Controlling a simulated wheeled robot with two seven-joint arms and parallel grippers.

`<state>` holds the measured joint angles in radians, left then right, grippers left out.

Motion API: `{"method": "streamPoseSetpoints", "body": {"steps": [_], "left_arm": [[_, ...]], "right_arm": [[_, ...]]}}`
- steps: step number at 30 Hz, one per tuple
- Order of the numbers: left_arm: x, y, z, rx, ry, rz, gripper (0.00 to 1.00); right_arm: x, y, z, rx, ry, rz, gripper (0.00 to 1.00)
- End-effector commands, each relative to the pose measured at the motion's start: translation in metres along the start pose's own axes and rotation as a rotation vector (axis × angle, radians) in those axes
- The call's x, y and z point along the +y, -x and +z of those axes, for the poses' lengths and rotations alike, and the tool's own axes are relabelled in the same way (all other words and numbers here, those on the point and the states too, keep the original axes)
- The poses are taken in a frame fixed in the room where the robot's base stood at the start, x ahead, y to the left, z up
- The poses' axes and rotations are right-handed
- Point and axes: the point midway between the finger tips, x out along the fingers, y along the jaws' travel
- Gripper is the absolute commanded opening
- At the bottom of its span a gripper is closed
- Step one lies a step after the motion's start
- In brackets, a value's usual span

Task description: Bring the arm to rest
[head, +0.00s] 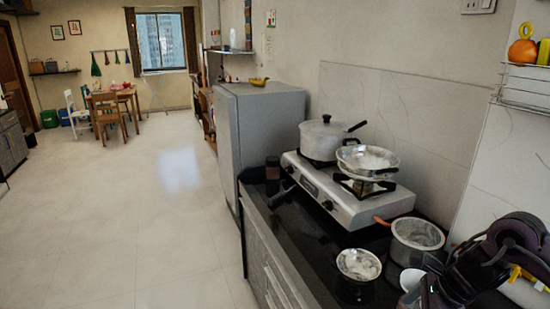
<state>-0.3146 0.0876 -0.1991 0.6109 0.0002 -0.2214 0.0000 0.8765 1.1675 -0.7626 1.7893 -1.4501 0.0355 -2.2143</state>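My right arm (505,250), dark with purple-black links, comes in at the lower right. It is bent over the right end of the black counter, close to a small white cup (410,279). The fingers at its end cannot be made out against the dark counter, so I cannot tell whether that gripper is open or shut, or whether it holds anything. My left arm and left gripper are not in view. No clay waterpot can be made out.
A steel stove (345,203) bears a lidded pot (325,138) and a pan (368,160). A saucepan (416,240) and a metal bowl (358,264) stand near my arm. A wire rack (525,88) hangs above it. A grey fridge (270,125) stands beyond; the left floor is clear.

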Motion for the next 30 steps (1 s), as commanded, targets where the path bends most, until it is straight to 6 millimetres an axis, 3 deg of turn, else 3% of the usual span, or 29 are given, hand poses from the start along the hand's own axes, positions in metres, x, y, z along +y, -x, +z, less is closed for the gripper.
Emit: {"method": "streamPoseSetpoints", "body": {"steps": [3, 7, 11, 17, 20, 24, 27, 30], "left_arm": [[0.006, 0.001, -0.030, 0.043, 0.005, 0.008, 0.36], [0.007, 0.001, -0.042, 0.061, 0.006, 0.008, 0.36], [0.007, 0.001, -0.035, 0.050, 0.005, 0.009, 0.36], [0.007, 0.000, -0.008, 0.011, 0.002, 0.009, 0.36], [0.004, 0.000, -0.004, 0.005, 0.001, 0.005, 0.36], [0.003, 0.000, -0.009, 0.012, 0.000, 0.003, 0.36], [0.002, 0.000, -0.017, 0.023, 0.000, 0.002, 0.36], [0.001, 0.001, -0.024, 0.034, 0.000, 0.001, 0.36]], "right_arm": [[0.007, -0.012, 0.012, -0.024, -0.037, -0.023, 1.00], [0.013, -0.030, 0.030, -0.063, -0.100, -0.049, 1.00], [0.021, -0.053, 0.056, -0.126, -0.199, -0.077, 1.00], [0.042, -0.088, 0.107, -0.284, -0.479, -0.108, 1.00], [0.057, -0.102, 0.137, -0.403, -0.728, -0.105, 1.00], [0.077, -0.105, 0.169, -0.614, -1.312, -0.059, 1.00], [0.083, -0.098, 0.163, -0.734, -1.831, -0.010, 1.00], [0.087, -0.093, 0.135, -0.806, -2.333, 0.020, 1.00]]}}
